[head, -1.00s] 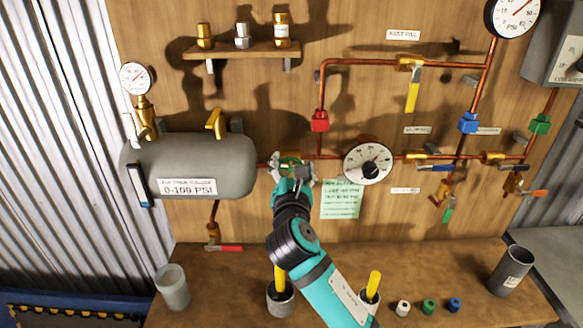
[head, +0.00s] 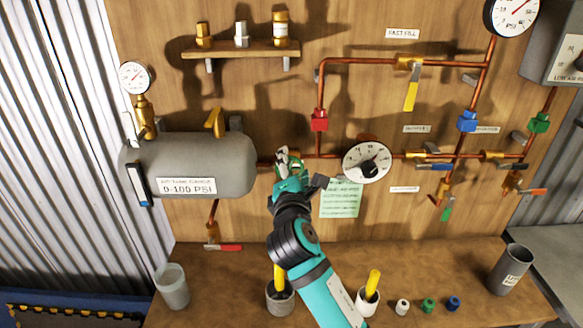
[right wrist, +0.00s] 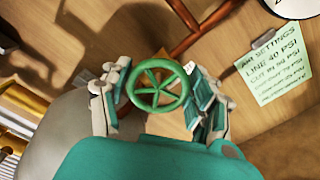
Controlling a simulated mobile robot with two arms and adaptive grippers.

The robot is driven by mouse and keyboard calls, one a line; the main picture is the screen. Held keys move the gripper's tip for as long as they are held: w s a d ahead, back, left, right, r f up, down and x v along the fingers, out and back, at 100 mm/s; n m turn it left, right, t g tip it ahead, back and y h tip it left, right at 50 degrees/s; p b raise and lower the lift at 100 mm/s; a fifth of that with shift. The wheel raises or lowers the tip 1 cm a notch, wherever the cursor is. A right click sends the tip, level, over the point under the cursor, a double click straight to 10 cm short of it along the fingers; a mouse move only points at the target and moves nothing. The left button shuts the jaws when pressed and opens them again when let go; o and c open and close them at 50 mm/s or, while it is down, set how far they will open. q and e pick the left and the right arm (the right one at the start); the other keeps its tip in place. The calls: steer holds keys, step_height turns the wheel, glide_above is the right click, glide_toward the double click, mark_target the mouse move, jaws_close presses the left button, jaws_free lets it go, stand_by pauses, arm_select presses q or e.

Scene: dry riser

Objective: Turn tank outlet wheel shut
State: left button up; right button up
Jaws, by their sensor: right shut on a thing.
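The tank outlet wheel is a green spoked handwheel (right wrist: 158,86) on the copper pipe just right of the grey tank (head: 235,165). In the head view the wheel (head: 297,166) is partly covered by my right gripper (head: 288,163). In the right wrist view my right gripper (right wrist: 160,92) has its fingers on both sides of the wheel's rim, shut on it. The wrist is rolled, so the panel looks tilted in that view. My left gripper is not in view.
A round dial gauge (head: 368,160) and a green note (head: 341,198) are close to the right of my gripper. A red fitting (head: 320,120) is above. The bench (head: 225,290) below holds cups with yellow-handled tools and small coloured caps.

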steer(key=shift+f+m, duration=0.15)
steer(key=shift+m, duration=0.25)
steer(key=o, duration=1.1)
steer(key=shift+s, duration=0.1)
steer(key=shift+o, duration=0.2)
steer(key=s, duration=1.2)
